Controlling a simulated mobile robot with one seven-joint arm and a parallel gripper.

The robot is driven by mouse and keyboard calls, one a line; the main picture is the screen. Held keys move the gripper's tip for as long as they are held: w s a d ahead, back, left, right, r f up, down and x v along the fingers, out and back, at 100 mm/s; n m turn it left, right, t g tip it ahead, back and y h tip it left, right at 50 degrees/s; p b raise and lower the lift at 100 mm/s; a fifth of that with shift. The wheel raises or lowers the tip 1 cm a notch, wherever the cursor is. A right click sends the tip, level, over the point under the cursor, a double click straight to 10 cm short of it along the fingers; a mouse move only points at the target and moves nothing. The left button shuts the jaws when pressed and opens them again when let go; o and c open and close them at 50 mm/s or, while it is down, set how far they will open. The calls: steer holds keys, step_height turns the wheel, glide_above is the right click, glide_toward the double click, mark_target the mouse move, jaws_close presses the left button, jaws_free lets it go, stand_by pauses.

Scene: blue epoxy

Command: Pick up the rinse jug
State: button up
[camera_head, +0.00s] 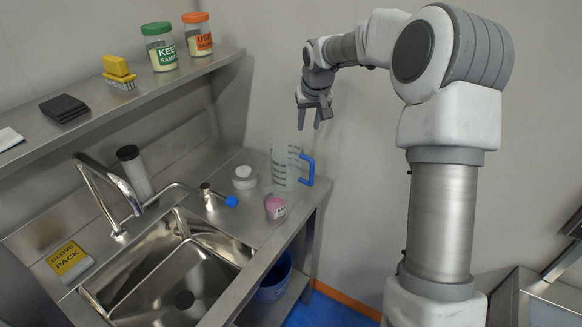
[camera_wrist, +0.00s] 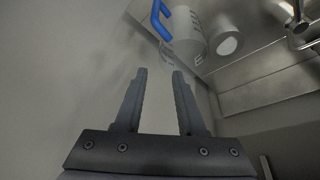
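The rinse jug (camera_head: 281,168) is a clear, graduated jug with a blue handle (camera_head: 308,170) on its right side. It stands upright on the steel counter near the right end, by the wall. In the wrist view the jug (camera_wrist: 184,42) shows at the top, with its blue handle (camera_wrist: 161,20) at its left. My gripper (camera_head: 309,122) is above the jug and a little to its right, apart from it. The fingers are spread with nothing between them; they also show in the wrist view (camera_wrist: 158,72).
A shelf (camera_head: 120,98) holds jars. A blue bin (camera_head: 275,280) is below the counter.

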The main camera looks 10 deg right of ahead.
mark_target(302, 152)
steer(key=shift+p+x, duration=0.85)
steer(key=shift+x, duration=7.05)
steer(key=shift+a, duration=0.15)
jaws_close()
